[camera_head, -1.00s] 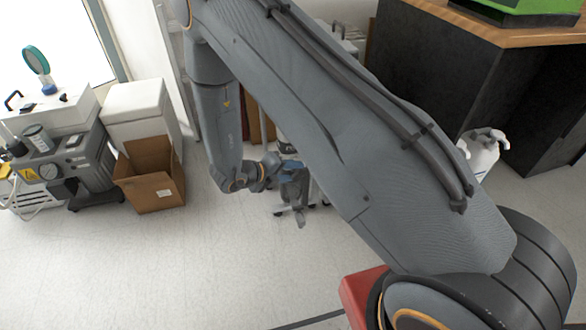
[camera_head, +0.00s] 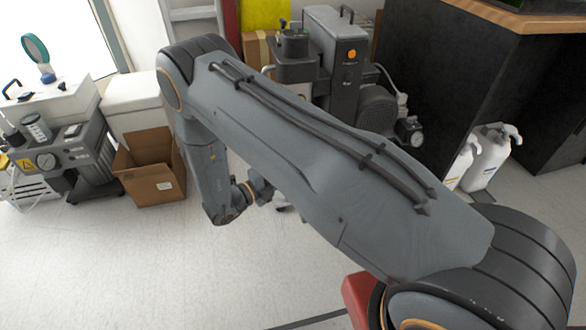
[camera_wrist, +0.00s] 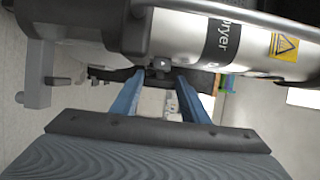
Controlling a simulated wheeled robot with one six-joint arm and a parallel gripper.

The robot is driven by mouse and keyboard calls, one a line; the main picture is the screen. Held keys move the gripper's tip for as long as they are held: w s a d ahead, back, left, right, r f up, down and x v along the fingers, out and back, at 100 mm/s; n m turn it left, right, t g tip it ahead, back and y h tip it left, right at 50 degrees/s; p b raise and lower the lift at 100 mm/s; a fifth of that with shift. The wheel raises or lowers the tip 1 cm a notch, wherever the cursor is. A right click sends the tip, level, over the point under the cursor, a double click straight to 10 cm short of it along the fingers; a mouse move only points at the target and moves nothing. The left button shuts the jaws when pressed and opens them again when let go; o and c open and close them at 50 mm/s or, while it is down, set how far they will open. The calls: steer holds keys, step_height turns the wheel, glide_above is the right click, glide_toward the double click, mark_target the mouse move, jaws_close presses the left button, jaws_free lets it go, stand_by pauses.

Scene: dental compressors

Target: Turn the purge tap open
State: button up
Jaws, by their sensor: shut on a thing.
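In the wrist view a pale cylinder marked "Dryer" (camera_wrist: 185,38) with a yellow warning label lies across the top of the picture. Just below it, a small dark part, apparently the purge tap (camera_wrist: 160,70), sits between my fingertips. My gripper (camera_wrist: 162,76) has two blue fingers, shut on this dark part. The tap's shape and handle angle are hard to make out. In the head view my arm hides the fingers and the tap.
A grey compressor unit (camera_head: 333,70) stands behind my arm. An open cardboard box (camera_head: 150,178) and another compressor (camera_head: 70,158) are at left. White jugs (camera_head: 487,158) stand by a dark cabinet (camera_head: 440,85) at right. The floor in front is clear.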

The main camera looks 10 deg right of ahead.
steer(key=shift+w, duration=0.1)
stand_by(0.3)
steer(key=o, duration=1.1)
steer(key=shift+c, duration=0.2)
steer(key=shift+a, duration=0.1)
steer(key=v, duration=0.7)
steer(key=shift+s+a+p, duration=0.25)
steer(key=shift+a+p, duration=0.05)
steer(key=shift+p, duration=0.15)
steer(key=shift+w, duration=0.1)
